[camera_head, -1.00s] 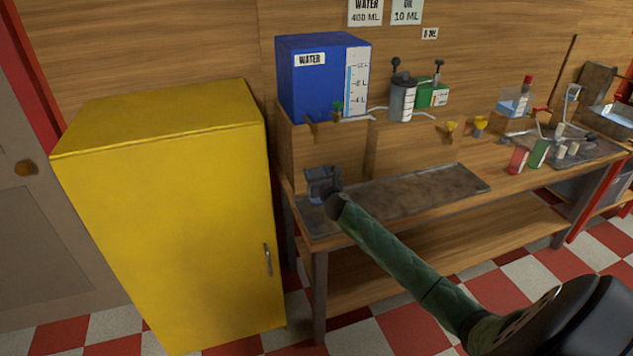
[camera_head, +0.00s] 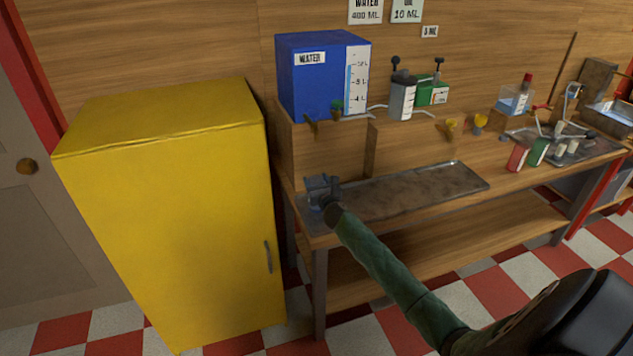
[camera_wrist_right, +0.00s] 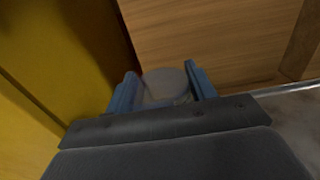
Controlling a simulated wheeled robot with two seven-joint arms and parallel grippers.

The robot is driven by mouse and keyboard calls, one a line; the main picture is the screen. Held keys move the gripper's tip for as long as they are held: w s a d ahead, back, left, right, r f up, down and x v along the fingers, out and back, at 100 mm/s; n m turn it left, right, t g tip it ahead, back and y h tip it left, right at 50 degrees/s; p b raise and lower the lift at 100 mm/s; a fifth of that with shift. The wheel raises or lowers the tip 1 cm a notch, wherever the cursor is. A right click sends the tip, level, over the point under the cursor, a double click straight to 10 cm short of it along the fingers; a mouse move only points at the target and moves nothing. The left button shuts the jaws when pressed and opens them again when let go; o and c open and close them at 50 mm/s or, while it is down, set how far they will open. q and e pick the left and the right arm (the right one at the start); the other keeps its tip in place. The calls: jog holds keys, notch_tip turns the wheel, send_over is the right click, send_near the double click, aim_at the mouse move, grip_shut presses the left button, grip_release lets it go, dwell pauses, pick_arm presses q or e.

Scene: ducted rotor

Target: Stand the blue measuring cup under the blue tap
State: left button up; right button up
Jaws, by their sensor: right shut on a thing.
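My right gripper (camera_head: 325,193) is shut on a pale, see-through cup (camera_wrist_right: 165,84), which I take for the blue measuring cup. In the right wrist view the cup sits between the two blue fingers. In the head view it is small and partly hidden by my gripper, over the left end of the metal tray (camera_head: 420,191). I cannot tell whether it touches the tray. The blue water tank (camera_head: 310,85) stands on a wooden ledge above, with a small tap (camera_head: 312,124) at its front, above the cup. My left gripper is not in view.
A yellow cabinet (camera_head: 170,220) stands close to the left of the bench. A grey canister (camera_head: 402,97) and a green tank (camera_head: 433,92) stand right of the blue tank. The middle and right of the tray are clear.

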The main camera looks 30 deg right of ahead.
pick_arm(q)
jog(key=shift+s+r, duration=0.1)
pick_arm(e)
jog(key=o, duration=1.3)
jog(key=shift+s, duration=0.15)
pick_arm(q)
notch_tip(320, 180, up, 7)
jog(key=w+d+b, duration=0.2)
jog(key=b, duration=0.1)
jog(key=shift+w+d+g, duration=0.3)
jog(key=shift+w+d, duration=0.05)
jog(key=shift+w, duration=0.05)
pick_arm(e)
jog(key=shift+v, duration=5.85)
jog(key=shift+a, duration=0.1)
